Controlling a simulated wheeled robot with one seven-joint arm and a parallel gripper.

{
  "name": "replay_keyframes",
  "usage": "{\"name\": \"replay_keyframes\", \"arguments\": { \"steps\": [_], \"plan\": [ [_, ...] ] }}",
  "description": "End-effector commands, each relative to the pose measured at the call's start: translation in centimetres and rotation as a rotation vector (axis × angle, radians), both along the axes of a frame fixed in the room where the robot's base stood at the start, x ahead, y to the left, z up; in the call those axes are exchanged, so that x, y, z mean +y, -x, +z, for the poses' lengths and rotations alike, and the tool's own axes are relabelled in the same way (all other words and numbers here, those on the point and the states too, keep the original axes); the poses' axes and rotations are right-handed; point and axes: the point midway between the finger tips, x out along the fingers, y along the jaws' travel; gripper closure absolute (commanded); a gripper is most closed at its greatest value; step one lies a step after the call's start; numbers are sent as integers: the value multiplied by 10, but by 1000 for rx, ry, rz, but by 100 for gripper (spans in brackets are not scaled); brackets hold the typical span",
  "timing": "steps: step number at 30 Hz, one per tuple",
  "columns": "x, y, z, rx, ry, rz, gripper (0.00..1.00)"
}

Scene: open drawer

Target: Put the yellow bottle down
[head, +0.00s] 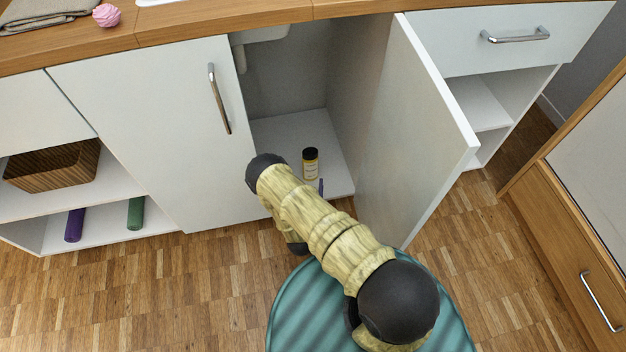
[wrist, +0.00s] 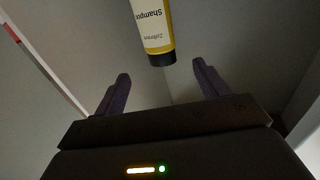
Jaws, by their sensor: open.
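The yellow bottle (head: 310,164) has a black cap and a pale label. It stands upright on the floor of the open cabinet under the sink, towards its front right. In the wrist view the bottle (wrist: 152,22) appears cap down with the word "Shampoo" on its label, and its far end is cut off by the top edge. My gripper (wrist: 162,84) is open, with its two purple fingers spread apart. The bottle is beyond the fingertips, roughly centred, with no visible contact. In the head view my arm hides most of the gripper; only a bit of purple finger shows below the bottle.
The cabinet floor (head: 285,130) around the bottle is otherwise clear. The open cabinet door (head: 425,130) stands to the right of my arm. A closed door (head: 160,130) is on the left. A wicker basket (head: 55,166) and purple and green rolls lie on the left shelves.

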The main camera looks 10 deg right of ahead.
Motion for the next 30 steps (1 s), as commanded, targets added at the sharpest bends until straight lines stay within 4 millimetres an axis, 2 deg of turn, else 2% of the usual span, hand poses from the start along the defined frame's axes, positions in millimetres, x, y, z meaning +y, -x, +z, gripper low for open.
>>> {"name": "replay_keyframes", "arguments": {
  "steps": [5,8,12,16,23,30],
  "plan": [
    [2,-25,19,61,-53,-20,27],
    [4,-45,36,130,-102,-32,27],
    [6,-69,66,239,-172,-38,27],
    [8,-82,95,340,-227,-29,27],
    [10,-85,153,517,-303,10,27],
    [9,-63,216,700,-344,75,27]
  ]
}}
